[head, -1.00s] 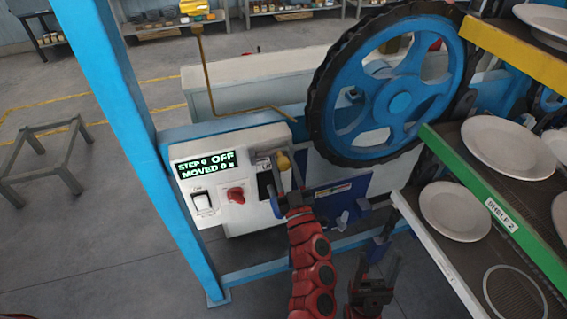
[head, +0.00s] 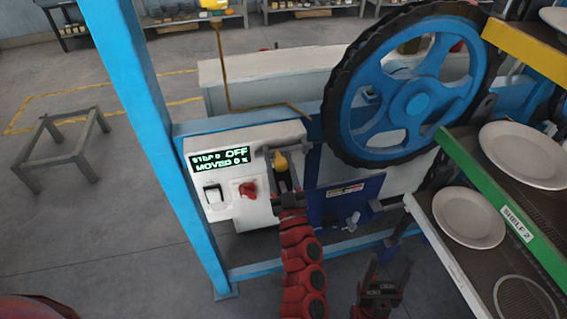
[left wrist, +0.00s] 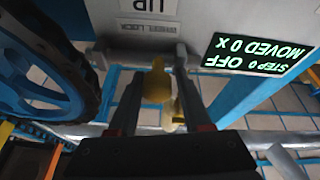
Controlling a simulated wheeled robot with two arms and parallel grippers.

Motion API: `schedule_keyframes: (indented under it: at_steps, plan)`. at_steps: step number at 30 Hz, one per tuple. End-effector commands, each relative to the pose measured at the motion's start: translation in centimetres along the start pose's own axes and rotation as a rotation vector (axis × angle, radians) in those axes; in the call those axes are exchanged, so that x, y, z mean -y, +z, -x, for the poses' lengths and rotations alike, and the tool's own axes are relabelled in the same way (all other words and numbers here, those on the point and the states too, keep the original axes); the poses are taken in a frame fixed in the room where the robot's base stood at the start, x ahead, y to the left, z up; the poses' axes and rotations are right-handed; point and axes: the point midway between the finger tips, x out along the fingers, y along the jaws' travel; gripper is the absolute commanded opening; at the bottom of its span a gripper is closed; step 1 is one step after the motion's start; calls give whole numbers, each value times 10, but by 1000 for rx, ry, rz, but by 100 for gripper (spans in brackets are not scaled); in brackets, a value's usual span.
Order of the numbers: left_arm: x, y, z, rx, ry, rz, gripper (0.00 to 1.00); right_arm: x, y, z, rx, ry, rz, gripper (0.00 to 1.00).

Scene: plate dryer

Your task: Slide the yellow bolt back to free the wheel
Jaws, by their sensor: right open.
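The yellow bolt handle (head: 281,162) sits on a grey rod at the top of the white control box (head: 232,147), left of the blue wheel (head: 415,103) with its dark toothed rim. My left gripper (head: 285,175) is open, with one finger on each side of the handle. In the left wrist view, the yellow handle (left wrist: 157,84) lies between the fingers of my left gripper (left wrist: 160,95), close to the wheel-side finger; I cannot tell whether they touch. The label "WHEEL LOCK" (left wrist: 146,28) is by the rod. My right gripper (head: 388,268) is open and empty, low beside the shelves.
The box display (head: 220,163) reads "STEP 0 OFF, MOVED 0". A white switch (head: 213,194) and a red knob (head: 248,190) are on the box. A blue plate (head: 343,197) is right of my left gripper. Shelves with white plates (head: 469,217) stand at the right.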

Motion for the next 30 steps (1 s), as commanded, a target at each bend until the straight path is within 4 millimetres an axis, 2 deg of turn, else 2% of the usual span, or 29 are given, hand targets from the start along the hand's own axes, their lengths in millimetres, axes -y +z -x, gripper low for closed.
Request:
schedule_keyframes:
  at_steps: [1, 3, 12, 16, 20, 30]
  plan:
    - [0, 0, 0, -1, -1, 0, 58, 0, 0, 0, 0, 0, 0, 63]
    - [0, 0, 0, 0, 0, 0, 70, 0, 0, 0, 0, 0, 0, 63]
    - [-1, 0, 1, 1, 2, -1, 71, 0, 0, 0, 0, 0, 0, 63]
    - [-1, 2, 11, 1, 2, 0, 71, 0, 1, 4, 0, 0, 0, 63]
    - [-1, 5, 38, 6, 5, -1, 71, 1, 2, 12, 0, 0, 0, 63]
    - [-1, 3, 127, 4, 5, -1, 71, 1, 5, 29, 0, 0, 0, 63]
